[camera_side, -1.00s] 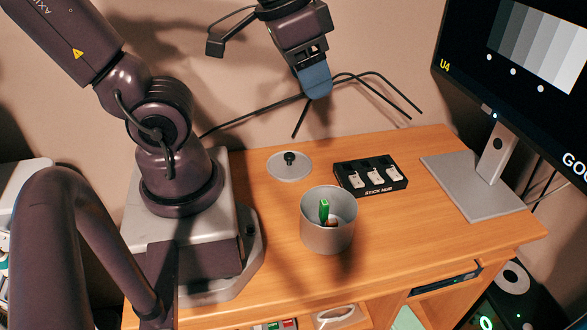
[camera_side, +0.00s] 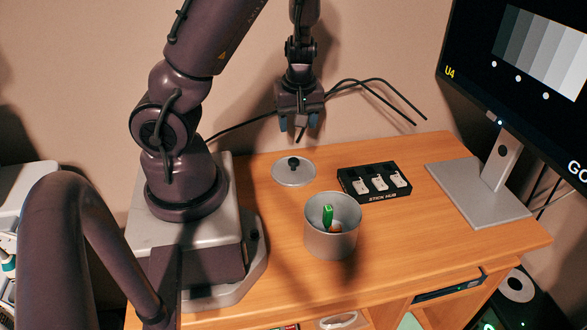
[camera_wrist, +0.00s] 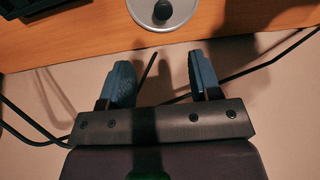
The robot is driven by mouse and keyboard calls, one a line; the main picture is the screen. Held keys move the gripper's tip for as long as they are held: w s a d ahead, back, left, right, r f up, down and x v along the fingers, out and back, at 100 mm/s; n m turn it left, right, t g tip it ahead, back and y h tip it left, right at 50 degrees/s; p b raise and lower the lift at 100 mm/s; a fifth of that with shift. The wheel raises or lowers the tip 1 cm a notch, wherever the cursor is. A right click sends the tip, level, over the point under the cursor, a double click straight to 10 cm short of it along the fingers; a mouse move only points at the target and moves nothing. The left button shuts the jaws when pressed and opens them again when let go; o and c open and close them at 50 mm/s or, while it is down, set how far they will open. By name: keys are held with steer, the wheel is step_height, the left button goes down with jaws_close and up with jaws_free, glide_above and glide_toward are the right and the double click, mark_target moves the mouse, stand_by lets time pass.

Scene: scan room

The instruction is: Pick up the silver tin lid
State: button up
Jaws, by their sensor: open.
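The silver tin lid (camera_side: 293,174) is a round disc with a black knob. It lies flat on the wooden table (camera_side: 430,230) near its back edge, behind the tin. It also shows at the top of the wrist view (camera_wrist: 180,16). My gripper (camera_side: 299,130) points down above and just behind the lid, apart from it. In the wrist view my gripper (camera_wrist: 159,75) has its two blue fingers spread with nothing between them. The silver tin (camera_side: 331,240) stands upright in front of the lid, holding a green item (camera_side: 327,216) and something orange-red.
A black stick hub (camera_side: 373,183) with several white sticks sits right of the lid. A monitor (camera_side: 520,90) on a grey stand is at the right. Black cables (camera_side: 375,85) run behind the table. The table's right front is clear.

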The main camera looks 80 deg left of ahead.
glide_above(294, 160)
steer(key=f, duration=0.6)
steer(key=shift+w+d+f, duration=0.2)
steer(key=shift+f, duration=0.2)
steer(key=shift+s+f, duration=0.2)
steer(key=shift+f, duration=0.85)
steer(key=shift+s+f, duration=0.15)
steer(key=shift+f, duration=0.85)
steer(key=shift+w+a+f, duration=0.1)
steer(key=shift+a+f, duration=0.05)
steer(key=shift+f, duration=0.45)
steer(key=shift+c, duration=0.2)
steer(key=c, duration=0.9)
